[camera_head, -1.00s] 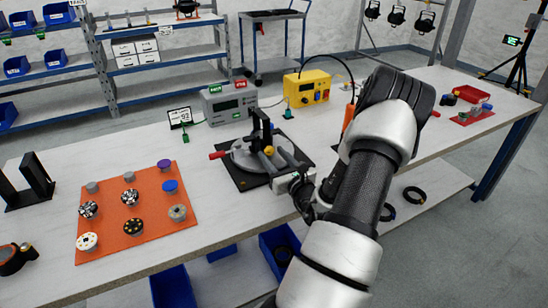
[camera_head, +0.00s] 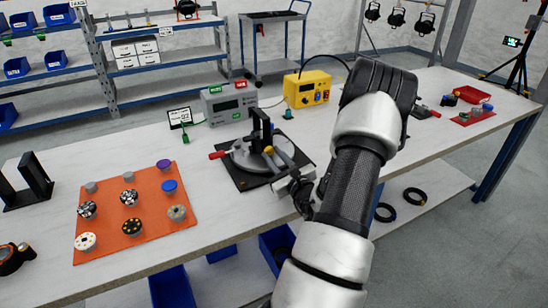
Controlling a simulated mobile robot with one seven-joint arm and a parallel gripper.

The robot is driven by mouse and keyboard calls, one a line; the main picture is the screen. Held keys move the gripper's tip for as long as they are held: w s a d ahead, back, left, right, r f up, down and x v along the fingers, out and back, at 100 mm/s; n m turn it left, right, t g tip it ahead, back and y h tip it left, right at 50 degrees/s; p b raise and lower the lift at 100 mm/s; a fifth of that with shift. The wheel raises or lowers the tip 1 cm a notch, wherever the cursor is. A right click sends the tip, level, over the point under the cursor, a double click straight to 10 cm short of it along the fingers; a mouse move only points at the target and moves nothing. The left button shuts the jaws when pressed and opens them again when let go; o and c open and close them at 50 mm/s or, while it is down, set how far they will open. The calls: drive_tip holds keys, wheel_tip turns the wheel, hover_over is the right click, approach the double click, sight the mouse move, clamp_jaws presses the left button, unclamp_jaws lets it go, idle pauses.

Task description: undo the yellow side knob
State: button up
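The yellow side knob (camera_head: 269,149) sits on a dark upright bracket of the fixture (camera_head: 242,153), which stands on a black base plate (camera_head: 247,184) near the middle of the bench. The fixture has a round grey plate and a red-tipped handle (camera_head: 217,155) at its left. My gripper (camera_head: 280,168) is at the front right of the knob, with its grey fingers reaching up and left over the base plate. The fingertips are close to the knob; I cannot tell whether they touch it. The gap between the fingers is too small to judge.
An orange mat (camera_head: 133,244) with several round knobs lies at the left. A grey meter box (camera_head: 229,104) and a yellow box (camera_head: 307,88) stand behind the fixture. A black stand (camera_head: 28,182) is at the far left. The bench between mat and fixture is clear.

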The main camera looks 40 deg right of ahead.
drive_tip(key=o, duration=0.5)
drive_tip(key=shift+c, duration=0.2)
drive_tip(key=p+v, duration=0.1)
drive_tip(key=v, duration=1.6)
drive_tip(key=shift+s+p, duration=0.25)
drive_tip(key=shift+p, duration=0.1)
